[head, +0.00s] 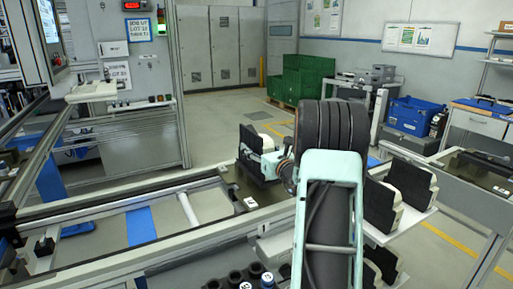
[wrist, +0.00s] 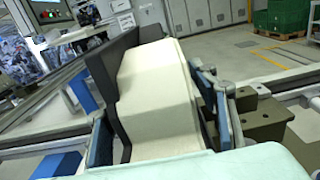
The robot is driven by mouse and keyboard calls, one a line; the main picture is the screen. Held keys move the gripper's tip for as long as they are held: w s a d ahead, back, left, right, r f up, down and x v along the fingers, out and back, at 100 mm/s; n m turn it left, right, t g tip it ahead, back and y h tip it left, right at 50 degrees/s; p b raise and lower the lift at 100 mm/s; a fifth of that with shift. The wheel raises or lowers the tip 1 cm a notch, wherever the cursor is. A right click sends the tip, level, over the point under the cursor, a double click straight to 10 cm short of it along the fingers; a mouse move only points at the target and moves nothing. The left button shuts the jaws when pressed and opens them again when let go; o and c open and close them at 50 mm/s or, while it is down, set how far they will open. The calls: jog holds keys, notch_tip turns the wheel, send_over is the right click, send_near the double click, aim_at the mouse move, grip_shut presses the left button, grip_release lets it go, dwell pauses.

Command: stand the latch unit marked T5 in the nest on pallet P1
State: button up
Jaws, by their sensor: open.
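A latch unit with a black plate and a cream body (head: 248,138) stands over the dark pallet (head: 232,187) on the line. A small white label (head: 250,203) lies on the pallet, too small to read. My gripper (head: 268,163) is at the unit, partly hidden by my arm. In the wrist view the unit (wrist: 158,95) stands between the open fingers (wrist: 155,120), one on the black side and one on the cream side. It looks slightly tilted in that view. No T5 mark shows, and its base and the nest are hidden.
More black and cream units (head: 380,205) stand on a white shelf (head: 400,226) right of my arm. Dark round parts (head: 238,278) sit at the bottom edge. Olive blocks (wrist: 262,118) stand right of the fingers. The rail frame (head: 110,205) runs left.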

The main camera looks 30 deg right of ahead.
jog(key=s+b, duration=0.1)
jog(key=s, duration=1.1)
jog(key=shift+a, duration=0.3)
jog(key=shift+w, duration=0.1)
